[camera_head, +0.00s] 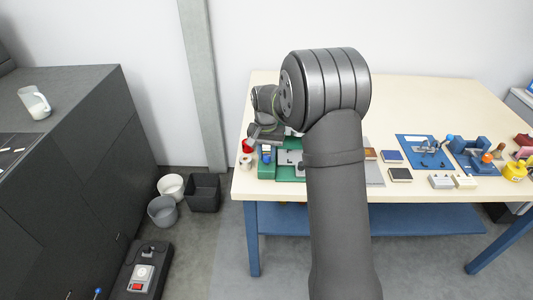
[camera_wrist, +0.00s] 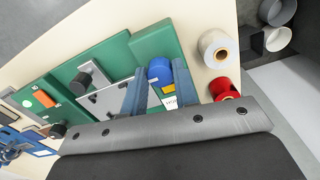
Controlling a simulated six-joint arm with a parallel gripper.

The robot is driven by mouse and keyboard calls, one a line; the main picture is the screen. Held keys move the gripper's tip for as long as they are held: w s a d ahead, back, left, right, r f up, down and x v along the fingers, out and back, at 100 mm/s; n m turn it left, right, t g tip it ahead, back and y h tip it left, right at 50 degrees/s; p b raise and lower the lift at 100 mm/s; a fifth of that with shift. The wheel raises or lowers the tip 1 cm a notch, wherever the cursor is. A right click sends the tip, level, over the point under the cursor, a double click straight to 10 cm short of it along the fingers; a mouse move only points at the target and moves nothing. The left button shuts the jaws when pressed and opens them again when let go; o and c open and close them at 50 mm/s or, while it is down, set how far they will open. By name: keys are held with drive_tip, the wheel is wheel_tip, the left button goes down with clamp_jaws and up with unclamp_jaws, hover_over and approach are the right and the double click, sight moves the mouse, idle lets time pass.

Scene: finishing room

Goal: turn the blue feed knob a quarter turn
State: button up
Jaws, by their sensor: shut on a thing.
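The blue feed knob (camera_wrist: 159,71) stands on a green panel (camera_wrist: 165,36) close to its edge, in the wrist view. My gripper (camera_wrist: 158,76) has one grey-blue finger on each side of the knob and is shut on it. A small white label with dark print lies just below the knob, between the fingers. In the head view the green panel (camera_head: 265,172) is at the left end of the table, and the blue knob (camera_head: 266,157) shows small below my gripper (camera_head: 266,146). My arm hides part of the panel. The knob's turn angle cannot be read.
A white spool (camera_wrist: 218,48) and a red spool (camera_wrist: 223,89) stand beside the panel. On the panel are a black knob (camera_wrist: 92,75) and an orange switch (camera_wrist: 43,98). Blue fixtures (camera_head: 425,151) and small blocks lie further right. Bins (camera_head: 202,191) stand on the floor.

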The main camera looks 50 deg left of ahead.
sight(266, 156)
idle(0.3)
drive_tip(key=o, duration=1)
wheel_tip(266, 156, up, 18)
drive_tip(key=shift+f, duration=0.25)
drive_tip(key=shift+s+a, duration=0.1)
wheel_tip(266, 156, down, 18)
drive_tip(key=shift+r, duration=0.25)
idle(0.3)
